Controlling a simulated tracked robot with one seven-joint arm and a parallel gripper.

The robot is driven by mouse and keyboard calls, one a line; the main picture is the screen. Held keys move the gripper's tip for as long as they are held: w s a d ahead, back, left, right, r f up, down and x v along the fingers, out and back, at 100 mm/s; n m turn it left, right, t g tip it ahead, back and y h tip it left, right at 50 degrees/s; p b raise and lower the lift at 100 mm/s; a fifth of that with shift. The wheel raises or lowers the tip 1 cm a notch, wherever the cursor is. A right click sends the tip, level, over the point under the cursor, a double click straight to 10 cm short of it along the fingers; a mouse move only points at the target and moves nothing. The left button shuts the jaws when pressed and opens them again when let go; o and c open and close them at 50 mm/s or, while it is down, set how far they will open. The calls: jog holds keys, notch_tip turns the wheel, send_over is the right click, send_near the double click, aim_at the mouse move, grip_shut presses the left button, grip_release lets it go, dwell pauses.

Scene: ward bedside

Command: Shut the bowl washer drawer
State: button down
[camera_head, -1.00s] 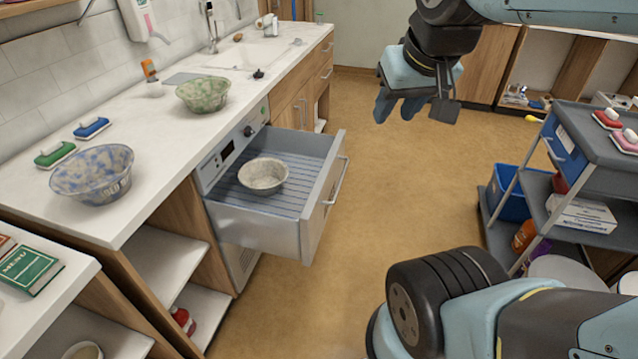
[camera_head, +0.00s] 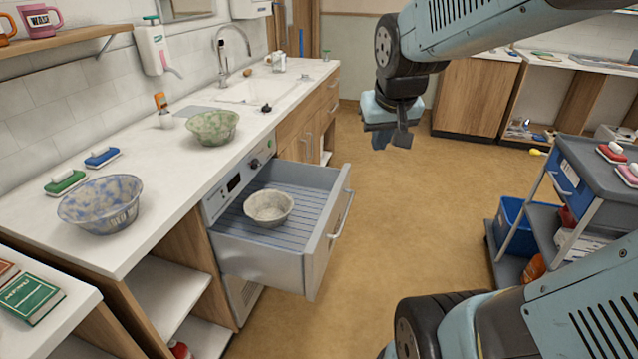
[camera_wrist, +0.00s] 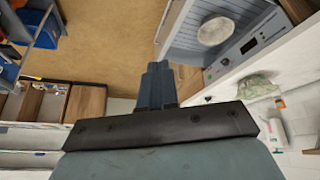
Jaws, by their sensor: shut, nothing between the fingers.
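The bowl washer drawer (camera_head: 318,243) stands pulled out from the counter front, with a bar handle (camera_head: 342,214) on its face. A pale speckled bowl (camera_head: 269,208) sits on the ribbed floor inside it. In the wrist view the drawer (camera_wrist: 180,30) shows at the upper right with the bowl (camera_wrist: 216,31) in it. My gripper (camera_head: 392,140) is shut and empty, in the air over the floor, to the right of and beyond the drawer, not touching it. Its fingers (camera_wrist: 157,85) show close together in the wrist view.
The washer's control panel (camera_head: 238,182) is under the counter edge. A green bowl (camera_head: 213,128), a blue bowl (camera_head: 101,205) and a sink (camera_head: 258,91) are on the counter. A grey cart (camera_head: 600,175) stands at the right. Open floor (camera_head: 420,215) lies between cart and drawer.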

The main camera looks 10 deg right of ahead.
jog(key=w+d+f, duration=0.2)
jog(key=w+f, duration=0.4)
jog(key=w, duration=0.2)
jog(key=m+t+y, duration=0.2)
jog(key=m+y, duration=0.2)
send_over(337, 211)
jog(key=s+d, duration=0.4)
jog(key=s, duration=0.5)
notch_tip(337, 211, down, 28)
jog(key=x, duration=1)
jog(key=shift+a+f, duration=0.1)
jog(key=shift+f, duration=0.2)
jog(key=shift+w+f, duration=0.1)
